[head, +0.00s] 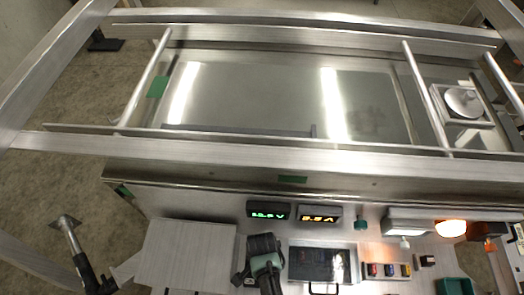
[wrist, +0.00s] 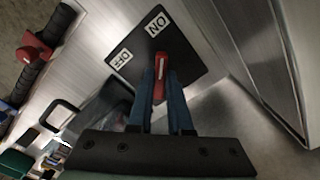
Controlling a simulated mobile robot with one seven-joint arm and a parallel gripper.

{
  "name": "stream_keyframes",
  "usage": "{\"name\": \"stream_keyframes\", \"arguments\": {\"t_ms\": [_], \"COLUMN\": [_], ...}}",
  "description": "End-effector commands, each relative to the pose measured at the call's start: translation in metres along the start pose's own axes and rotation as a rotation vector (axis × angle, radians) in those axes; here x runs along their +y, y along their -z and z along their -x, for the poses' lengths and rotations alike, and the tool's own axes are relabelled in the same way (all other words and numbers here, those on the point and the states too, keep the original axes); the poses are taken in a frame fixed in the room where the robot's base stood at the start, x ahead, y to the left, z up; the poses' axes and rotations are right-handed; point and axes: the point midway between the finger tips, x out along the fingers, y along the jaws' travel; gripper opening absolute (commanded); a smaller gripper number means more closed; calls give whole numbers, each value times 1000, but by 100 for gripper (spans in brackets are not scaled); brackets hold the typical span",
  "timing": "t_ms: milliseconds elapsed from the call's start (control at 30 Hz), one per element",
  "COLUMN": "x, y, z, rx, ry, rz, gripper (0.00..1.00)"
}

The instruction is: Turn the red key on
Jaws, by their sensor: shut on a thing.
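The red key (wrist: 161,72) shows in the wrist view, standing on a black plate (wrist: 185,52) with white ON and OFF labels. The key's far end lies just below the ON label (wrist: 157,22); the OFF label (wrist: 119,60) is to its left. My gripper (wrist: 161,78) has its two blue fingers closed on either side of the key and holds it. The lower part of the key is hidden between the fingers. In the head view, my dark gripper (head: 264,262) is over the panel, left of a dark screen, and the key cannot be made out.
A green-lit display (head: 268,212) and an amber-lit display (head: 319,214) stand behind my gripper. The dark screen (head: 318,262) and small coloured switches (head: 390,270) are to the right. A red part with black grips (wrist: 36,48) lies at the wrist view's left.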

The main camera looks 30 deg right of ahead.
Motion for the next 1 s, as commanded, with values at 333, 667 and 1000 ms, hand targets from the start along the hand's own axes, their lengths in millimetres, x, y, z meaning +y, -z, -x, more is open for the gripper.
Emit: {"name": "stream_keyframes", "arguments": {"t_ms": [333, 667, 1000], "x": [0, 0, 0], "y": [1, 0, 0], "z": [0, 0, 24], "rx": [1, 0, 1], "ry": [1, 1, 3], "rz": [-4, -2, -1], "gripper": [26, 48, 48]}}
